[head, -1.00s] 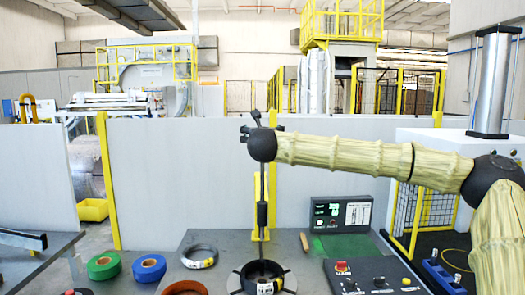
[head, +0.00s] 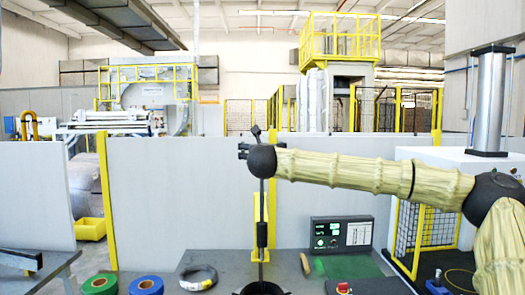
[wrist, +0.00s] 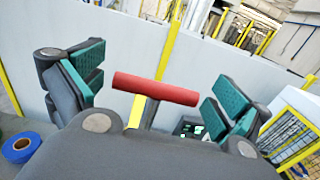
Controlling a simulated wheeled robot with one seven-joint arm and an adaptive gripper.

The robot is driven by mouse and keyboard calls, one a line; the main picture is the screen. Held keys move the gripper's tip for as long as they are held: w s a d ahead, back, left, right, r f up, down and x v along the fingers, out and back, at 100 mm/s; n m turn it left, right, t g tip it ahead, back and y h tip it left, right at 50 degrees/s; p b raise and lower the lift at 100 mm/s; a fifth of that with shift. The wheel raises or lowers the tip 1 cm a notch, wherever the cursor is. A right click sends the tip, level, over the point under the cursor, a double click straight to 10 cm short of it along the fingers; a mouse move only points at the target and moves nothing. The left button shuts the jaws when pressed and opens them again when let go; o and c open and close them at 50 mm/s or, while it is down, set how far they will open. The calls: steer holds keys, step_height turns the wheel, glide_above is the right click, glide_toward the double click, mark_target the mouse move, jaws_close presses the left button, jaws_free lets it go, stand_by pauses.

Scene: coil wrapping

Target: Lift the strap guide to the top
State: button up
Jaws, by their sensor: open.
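In the wrist view a red cylindrical bar (wrist: 156,89) lies across the gap between the two fingers of my gripper (wrist: 157,92). I take this bar to be the strap guide's handle. It is slightly tilted, and both green finger pads stand apart from its ends. My gripper is open. In the head view my gripper (head: 244,151) is small and dark at the arm's end, high over the table. A thin upright rod with a dark sleeve (head: 262,235) shows below my wrist. The red bar is hidden in the head view.
A dark ring (head: 262,289) lies at the rod's foot. Grey panels (head: 180,190) stand behind.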

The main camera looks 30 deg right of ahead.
steer(key=v, duration=1.2)
stand_by(0.3)
